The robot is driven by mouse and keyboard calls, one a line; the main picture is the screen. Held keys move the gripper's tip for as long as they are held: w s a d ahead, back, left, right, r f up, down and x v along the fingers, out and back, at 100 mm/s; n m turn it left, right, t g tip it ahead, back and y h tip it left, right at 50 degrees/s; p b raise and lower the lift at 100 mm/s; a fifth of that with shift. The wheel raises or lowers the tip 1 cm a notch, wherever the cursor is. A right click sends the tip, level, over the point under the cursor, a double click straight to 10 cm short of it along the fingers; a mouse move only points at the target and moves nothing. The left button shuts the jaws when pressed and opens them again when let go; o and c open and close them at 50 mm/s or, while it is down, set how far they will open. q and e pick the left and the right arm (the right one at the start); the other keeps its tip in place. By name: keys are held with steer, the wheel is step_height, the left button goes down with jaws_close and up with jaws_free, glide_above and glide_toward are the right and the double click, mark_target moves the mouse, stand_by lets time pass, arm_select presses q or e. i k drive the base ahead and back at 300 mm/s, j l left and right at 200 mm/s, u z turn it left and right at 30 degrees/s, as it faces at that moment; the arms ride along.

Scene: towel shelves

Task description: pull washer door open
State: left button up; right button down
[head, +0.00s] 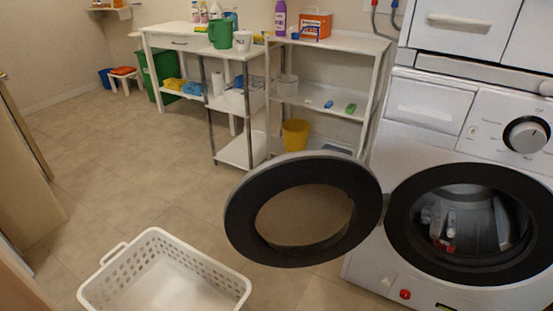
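The washer (390,250) stands at the right. Its round door (240,217), a dark ring with a clear middle, is swung wide open to the left of the machine, apart from the opening. The dark-rimmed opening (402,225) is uncovered. Grey shapes with a small red part show inside the drum (450,222); I cannot tell what they are. Neither of my grippers shows in the head view, and nothing is seen touching the door.
A white laundry basket (217,274), seemingly empty, sits on the floor below and left of the door. White shelves (350,42) with bottles and boxes stand behind. A white appliance (460,25) is above the washer. The floor (130,190) at left is clear.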

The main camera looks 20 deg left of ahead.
mark_target(282, 173)
steer(key=i+l+u, duration=0.8)
steer(key=i+l, duration=0.05)
steer(key=l, duration=0.1)
